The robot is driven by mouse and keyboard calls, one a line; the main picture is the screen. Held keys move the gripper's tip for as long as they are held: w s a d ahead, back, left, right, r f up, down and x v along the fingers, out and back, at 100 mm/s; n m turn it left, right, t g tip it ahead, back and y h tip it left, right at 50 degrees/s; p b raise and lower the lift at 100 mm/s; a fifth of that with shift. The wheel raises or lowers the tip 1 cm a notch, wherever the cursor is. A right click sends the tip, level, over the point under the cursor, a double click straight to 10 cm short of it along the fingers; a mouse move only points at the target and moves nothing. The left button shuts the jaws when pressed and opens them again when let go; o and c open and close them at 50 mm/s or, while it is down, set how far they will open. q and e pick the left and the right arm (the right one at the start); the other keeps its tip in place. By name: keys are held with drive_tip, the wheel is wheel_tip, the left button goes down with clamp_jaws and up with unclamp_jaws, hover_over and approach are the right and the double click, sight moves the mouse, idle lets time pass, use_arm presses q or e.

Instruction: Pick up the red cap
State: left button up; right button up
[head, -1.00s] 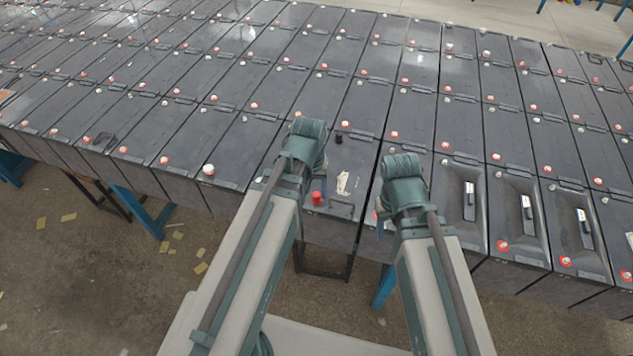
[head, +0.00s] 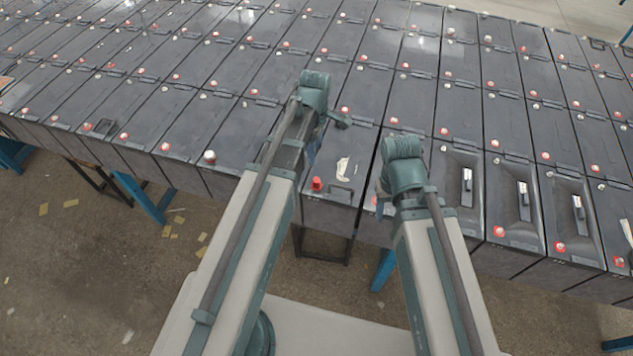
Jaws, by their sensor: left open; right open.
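A red cap (head: 316,184) stands upright on the near end of a dark battery, in the gap between my two arms. It is bigger and taller than most of the red terminals around it. My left arm reaches up on its left side, and a small teal part of it juts out above and beyond the cap. My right arm ends to the right of the cap. The fingers of both grippers are hidden behind the arm links, so I see neither gripper's jaws. Nothing visibly touches the cap.
Dark batteries (head: 465,110) stand in tight rows, with many small red and white terminals on top. A pale torn label (head: 342,168) and a dark handle (head: 341,193) lie close to the cap. Batteries with recessed silver handles (head: 467,185) are at right.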

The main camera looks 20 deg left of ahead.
use_arm(q)
drive_tip(key=b, duration=0.9)
hover_over(317, 180)
drive_tip(key=f, duration=0.8)
drive_tip(key=shift+w+a+f, duration=0.3)
drive_tip(key=shift+a+f, duration=0.05)
drive_tip(key=f+b, duration=0.5)
drive_tip(key=shift+s+d+f, duration=0.1)
drive_tip(key=shift+s+d, duration=0.2)
clamp_jaws()
